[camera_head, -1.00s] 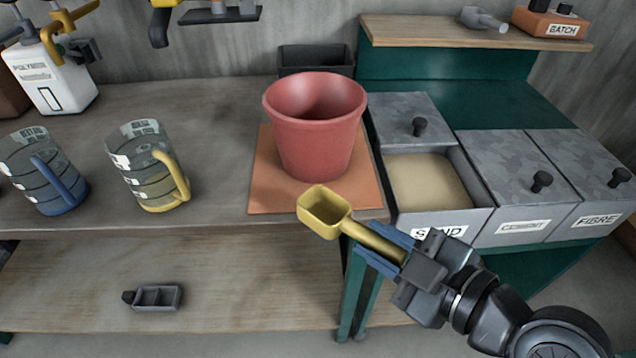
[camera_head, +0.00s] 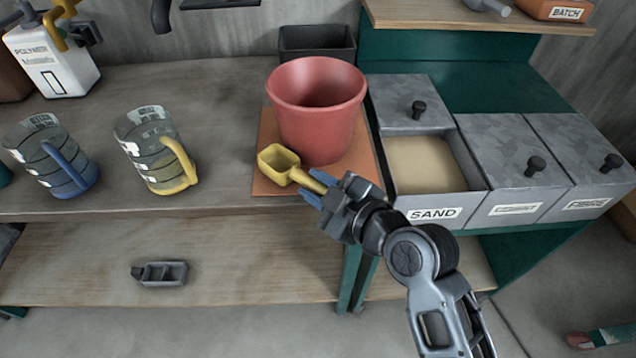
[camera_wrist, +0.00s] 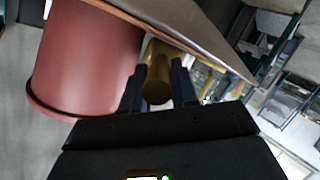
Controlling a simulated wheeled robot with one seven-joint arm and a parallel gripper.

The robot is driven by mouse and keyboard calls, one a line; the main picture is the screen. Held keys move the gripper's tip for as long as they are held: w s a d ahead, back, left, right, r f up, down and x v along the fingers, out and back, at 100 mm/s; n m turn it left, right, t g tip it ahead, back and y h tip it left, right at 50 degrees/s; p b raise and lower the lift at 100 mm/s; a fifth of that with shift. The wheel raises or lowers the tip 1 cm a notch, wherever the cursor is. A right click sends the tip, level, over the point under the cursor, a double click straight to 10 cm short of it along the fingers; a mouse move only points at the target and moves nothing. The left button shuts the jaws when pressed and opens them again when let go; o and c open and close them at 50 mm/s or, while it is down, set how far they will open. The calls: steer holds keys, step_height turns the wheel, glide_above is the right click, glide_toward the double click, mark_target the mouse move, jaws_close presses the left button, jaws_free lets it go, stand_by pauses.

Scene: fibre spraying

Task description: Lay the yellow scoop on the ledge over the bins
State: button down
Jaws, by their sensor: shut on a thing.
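The yellow scoop (camera_head: 279,164) is held by its handle in my gripper (camera_head: 322,190), in front of the red bucket. Its bowl points to the left in the head view and looks upright. In the wrist view, the scoop's handle (camera_wrist: 157,83) sits between the two blue fingers of my gripper (camera_wrist: 159,88). The ledge (camera_head: 400,14) is a wooden shelf at the top right, above the bins. The sand bin (camera_head: 432,217) is partly open and shows sand. Two bins to its right are closed, one labelled FIBRE (camera_head: 586,204).
The red bucket (camera_head: 316,110) stands on an orange mat (camera_head: 264,188) close to the scoop. A grey tool (camera_head: 488,6) and an orange BATCH box (camera_head: 563,10) are on the ledge; its left part is clear. Two measuring jugs (camera_head: 155,150) stand on the left.

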steer(key=shift+f, duration=0.1)
steer(key=shift+f, duration=0.15)
steer(key=c, duration=0.9)
jaws_free()
steer(key=shift+d+r, duration=0.1)
steer(key=shift+r, duration=0.1)
steer(key=b+v, duration=0.2)
steer(key=v, duration=1)
